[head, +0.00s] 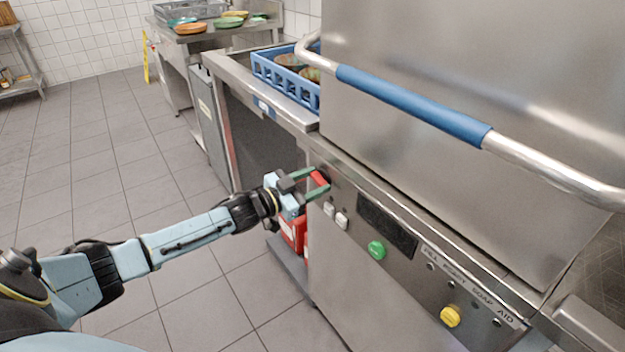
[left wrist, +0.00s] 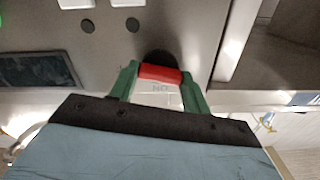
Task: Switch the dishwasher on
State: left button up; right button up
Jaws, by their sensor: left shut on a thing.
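The dishwasher (head: 375,290) is a steel machine on the right of the head view, with a control panel along its front. A red knob (head: 319,179) sits at the panel's left end; it also shows in the left wrist view (left wrist: 160,73), with a dark round base behind it. My left gripper (head: 314,184) is shut on the red knob, one green finger on each side. The fingers hide the knob's ends. My right gripper is not in view.
Two white switches (head: 335,215), a dark display (head: 387,226), a green button (head: 376,250) and a yellow knob (head: 450,316) lie along the panel. A blue-gripped handle bar (head: 415,105) juts out above. A blue rack (head: 275,75) stands on the counter behind.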

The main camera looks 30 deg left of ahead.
pick_arm(q)
jog(key=shift+m, duration=0.9)
jog(key=m+p, duration=0.1)
jog(key=m, duration=0.1)
jog(key=shift+m, duration=2.2)
jog(key=m, duration=0.3)
jog(key=shift+m, duration=0.3)
jog(key=m, duration=0.2)
jog(key=shift+f+m+b, duration=0.1)
jog(key=shift+m+b, duration=0.2)
jog(key=shift+m, duration=0.4)
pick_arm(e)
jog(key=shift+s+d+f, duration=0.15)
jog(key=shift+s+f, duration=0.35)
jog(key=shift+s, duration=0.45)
